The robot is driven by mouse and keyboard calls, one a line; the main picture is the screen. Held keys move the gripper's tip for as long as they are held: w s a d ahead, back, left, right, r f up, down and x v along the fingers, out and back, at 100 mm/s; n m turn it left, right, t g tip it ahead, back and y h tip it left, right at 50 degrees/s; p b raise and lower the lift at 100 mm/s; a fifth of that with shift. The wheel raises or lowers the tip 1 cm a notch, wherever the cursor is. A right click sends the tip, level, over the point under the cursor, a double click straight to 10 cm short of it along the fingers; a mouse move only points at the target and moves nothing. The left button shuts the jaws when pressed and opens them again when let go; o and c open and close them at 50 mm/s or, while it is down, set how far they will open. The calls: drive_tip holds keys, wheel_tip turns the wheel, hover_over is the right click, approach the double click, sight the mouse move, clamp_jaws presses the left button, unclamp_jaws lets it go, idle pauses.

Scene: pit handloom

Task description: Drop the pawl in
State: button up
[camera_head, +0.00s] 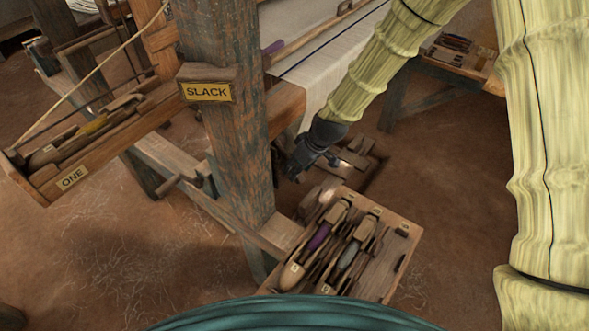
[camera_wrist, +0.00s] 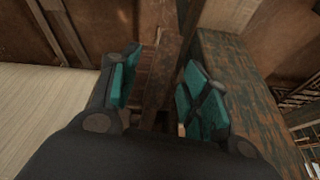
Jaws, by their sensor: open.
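My gripper (camera_head: 297,172) is dark and hangs at the end of my arm, right of the blue-painted loom post (camera_head: 235,130). In the wrist view its two teal-padded fingers (camera_wrist: 163,88) stand apart. A brown wooden bar (camera_wrist: 157,75) shows between and beyond them; I cannot tell whether they touch it. I cannot pick out the pawl with certainty. A wooden peg or lever (camera_head: 180,183) sticks out at the loom's lower rail, left of the post. The wrist view shows the worn blue-painted post (camera_wrist: 235,75) at right and pale cloth (camera_wrist: 40,115) at left.
A "SLACK" sign (camera_head: 207,92) is on the post. A box marked "ONE" (camera_head: 72,178) holds shuttles at left. A wooden tray (camera_head: 400,262) with shuttles stands below my gripper. White cloth (camera_head: 310,85) lies behind. A side table (camera_head: 450,62) stands at upper right.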

drive_tip(key=shift+a+f, duration=0.2)
drive_tip(key=shift+f, duration=0.15)
drive_tip(key=shift+p+x, duration=0.3)
drive_tip(key=shift+x, duration=0.9)
drive_tip(key=shift+c, duration=0.2)
clamp_jaws()
